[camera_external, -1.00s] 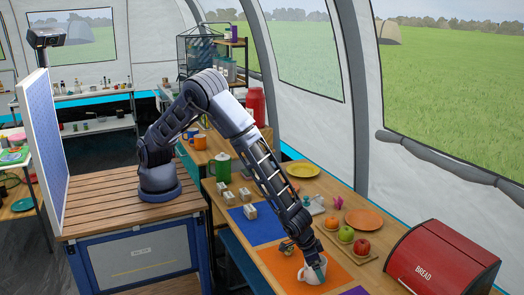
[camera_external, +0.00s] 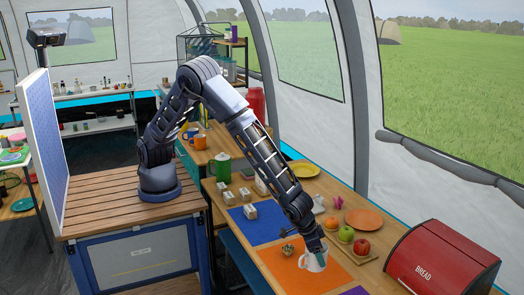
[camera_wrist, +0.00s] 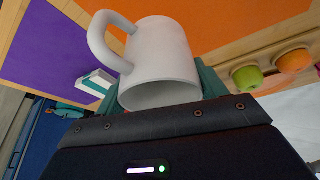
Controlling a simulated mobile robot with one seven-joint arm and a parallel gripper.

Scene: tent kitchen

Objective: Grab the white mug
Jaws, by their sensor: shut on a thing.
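The white mug (camera_external: 313,262) is held in my gripper (camera_external: 321,254) above the orange mat (camera_external: 336,276) near the front of the table. In the wrist view the white mug (camera_wrist: 160,52) fills the middle, with its handle toward the upper left. The teal fingertips of my gripper (camera_wrist: 160,92) show on both sides of the mug's body and press against it. The mug looks lifted clear of the mat, though the exact height is hard to tell.
A red bread box (camera_external: 442,265) stands at the right end. A small patterned object (camera_external: 287,249) sits left of the mug. A blue mat (camera_external: 254,233) with white boxes is farther left.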

